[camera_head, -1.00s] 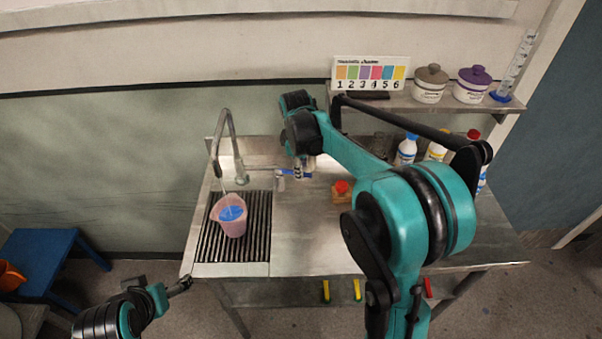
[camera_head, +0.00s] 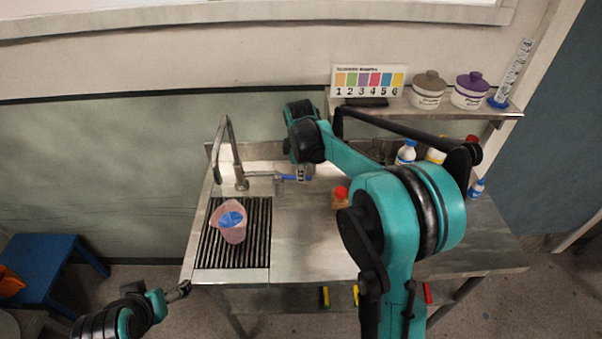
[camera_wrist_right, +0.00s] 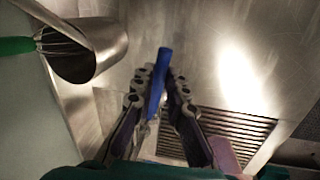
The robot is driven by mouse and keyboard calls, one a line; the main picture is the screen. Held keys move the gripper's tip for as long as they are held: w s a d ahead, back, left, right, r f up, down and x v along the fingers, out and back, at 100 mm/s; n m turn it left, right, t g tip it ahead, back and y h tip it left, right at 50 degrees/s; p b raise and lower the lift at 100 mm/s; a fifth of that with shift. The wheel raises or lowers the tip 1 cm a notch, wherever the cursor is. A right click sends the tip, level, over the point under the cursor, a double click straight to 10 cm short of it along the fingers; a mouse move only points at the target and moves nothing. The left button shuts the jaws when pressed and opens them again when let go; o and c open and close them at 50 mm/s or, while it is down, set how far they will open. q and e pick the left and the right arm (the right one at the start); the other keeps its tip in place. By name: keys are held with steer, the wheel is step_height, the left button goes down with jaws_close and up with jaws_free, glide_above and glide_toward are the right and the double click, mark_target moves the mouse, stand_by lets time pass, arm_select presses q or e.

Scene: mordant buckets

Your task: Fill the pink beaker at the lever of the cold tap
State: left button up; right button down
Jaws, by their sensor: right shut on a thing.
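The pink beaker (camera_head: 232,234) stands on the slatted drain under the tap spout (camera_head: 223,125), with blue liquid showing inside it. No stream shows between the spout and the beaker. Part of the beaker also shows in the right wrist view (camera_wrist_right: 222,154). The tap's blue lever (camera_head: 289,178) points right from the tap body. My right gripper (camera_head: 304,174) is at the lever's end, shut on it; the lever (camera_wrist_right: 155,95) lies between its fingers in the wrist view. My left gripper (camera_head: 182,290) is empty at the bench's front left corner; its jaw opening is unclear.
The slatted drain (camera_head: 256,252) fills the bench's left end. A red-capped bottle (camera_head: 340,199) stands near my right forearm, and several bottles (camera_head: 405,153) stand at the back right. The shelf (camera_head: 425,110) holds two lidded pots. A blue stool (camera_head: 40,265) is at left.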

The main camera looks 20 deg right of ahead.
steer(key=shift+w, duration=0.15)
steer(key=c, duration=1.5)
jaws_free()
steer(key=shift+c, duration=0.2)
steer(key=shift+r, duration=0.1)
step_height(320, 180, up, 12)
steer(key=s, duration=0.2)
steer(key=shift+a+f, duration=0.2)
steer(key=shift+a, duration=0.25)
steer(key=shift+s, duration=0.1)
